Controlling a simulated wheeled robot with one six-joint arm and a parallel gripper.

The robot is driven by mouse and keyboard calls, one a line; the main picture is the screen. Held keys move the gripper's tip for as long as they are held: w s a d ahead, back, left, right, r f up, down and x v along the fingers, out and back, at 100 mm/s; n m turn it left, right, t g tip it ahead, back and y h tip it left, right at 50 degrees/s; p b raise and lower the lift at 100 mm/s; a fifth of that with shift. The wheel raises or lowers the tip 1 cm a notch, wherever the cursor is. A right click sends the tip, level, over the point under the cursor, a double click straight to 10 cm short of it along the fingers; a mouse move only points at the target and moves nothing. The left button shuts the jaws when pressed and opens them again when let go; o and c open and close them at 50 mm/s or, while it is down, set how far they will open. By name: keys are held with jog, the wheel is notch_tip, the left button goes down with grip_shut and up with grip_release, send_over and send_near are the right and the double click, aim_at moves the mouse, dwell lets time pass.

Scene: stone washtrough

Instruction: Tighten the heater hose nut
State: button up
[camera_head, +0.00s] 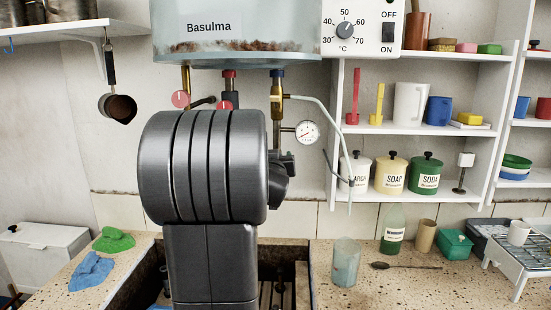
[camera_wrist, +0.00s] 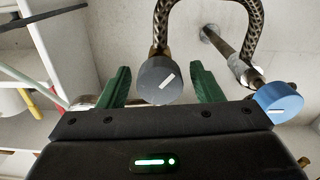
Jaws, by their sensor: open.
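In the wrist view my gripper (camera_wrist: 161,78) is open, with one green finger on each side of a dark grey round cap (camera_wrist: 159,81). The cap has a white mark and gaps show between it and both fingers. A braided hose (camera_wrist: 165,25) meets the cap from above and loops to the right. I cannot tell for sure whether this cap is the hose nut. A blue round cap (camera_wrist: 277,102) with a white mark is right of the fingers. In the head view the heater tank (camera_head: 250,38) hangs above, and my arm hides the gripper and hose.
Pipes with red round knobs (camera_head: 181,99) and a brass fitting (camera_head: 277,95) hang under the tank, near a gauge (camera_head: 307,132). A glass jar (camera_head: 346,262) and a spoon (camera_head: 400,266) are on the right counter. Green (camera_head: 114,240) and blue (camera_head: 91,271) cloths lie left.

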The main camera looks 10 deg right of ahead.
jog(key=c, duration=1)
